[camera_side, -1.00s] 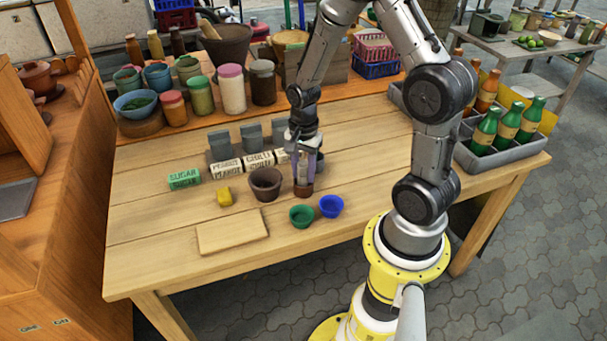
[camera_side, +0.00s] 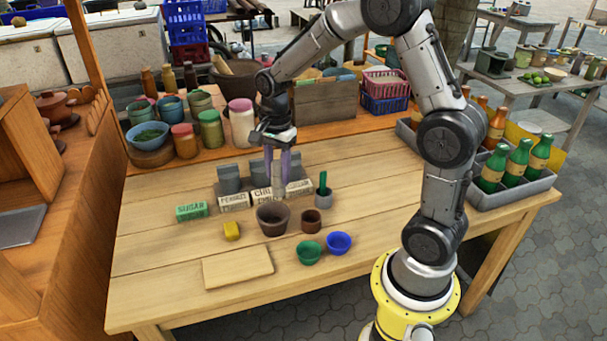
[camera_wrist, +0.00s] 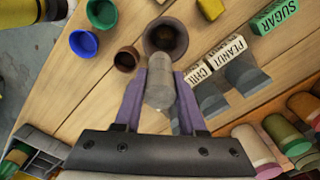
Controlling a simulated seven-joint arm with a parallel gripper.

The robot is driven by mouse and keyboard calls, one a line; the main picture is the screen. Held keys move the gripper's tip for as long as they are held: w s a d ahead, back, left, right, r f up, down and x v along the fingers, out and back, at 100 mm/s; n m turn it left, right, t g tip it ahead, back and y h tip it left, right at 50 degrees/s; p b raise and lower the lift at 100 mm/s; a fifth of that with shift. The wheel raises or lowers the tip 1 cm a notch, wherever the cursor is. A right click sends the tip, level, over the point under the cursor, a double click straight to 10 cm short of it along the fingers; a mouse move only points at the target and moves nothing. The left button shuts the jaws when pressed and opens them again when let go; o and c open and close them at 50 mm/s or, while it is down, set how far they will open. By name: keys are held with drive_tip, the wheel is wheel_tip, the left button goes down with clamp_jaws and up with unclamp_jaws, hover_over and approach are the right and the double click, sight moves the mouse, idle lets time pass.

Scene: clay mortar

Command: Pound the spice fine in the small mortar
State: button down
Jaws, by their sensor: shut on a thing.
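The small mortar (camera_side: 272,220) is a dark brown clay bowl standing upright on the table. It also shows in the wrist view (camera_wrist: 150,40), with some brown matter inside that I cannot make out well. My gripper (camera_side: 277,180) has purple fingers and is above and slightly behind the mortar. In the wrist view my gripper (camera_wrist: 160,92) is shut on a grey, rounded cylinder that looks like a pestle (camera_wrist: 159,85). Its lower end is apart from the mortar. A small reddish-brown cup (camera_side: 311,221) stands right of the mortar.
A green bowl (camera_side: 309,253) and a blue bowl (camera_side: 338,243) stand in front right. A grey cup (camera_side: 323,199) holds something green. Labelled blocks (camera_side: 235,202) stand close behind the mortar. A yellow block (camera_side: 232,231) and a board (camera_side: 237,268) lie left and in front.

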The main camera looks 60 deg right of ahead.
drive_tip(key=shift+w+a+f, duration=0.2)
drive_tip(key=shift+w+a, duration=0.3)
drive_tip(key=shift+a, duration=0.2)
drive_tip(key=shift+n, duration=0.3)
drive_tip(key=shift+a+f, duration=0.15)
drive_tip(key=shift+f, duration=1.7)
drive_tip(key=shift+a+f, duration=0.15)
drive_tip(key=shift+f, duration=1.65)
drive_tip(key=shift+f, duration=0.15)
drive_tip(key=shift+f, duration=0.95)
drive_tip(key=shift+w+r, duration=0.1)
drive_tip(key=shift+r, duration=0.9)
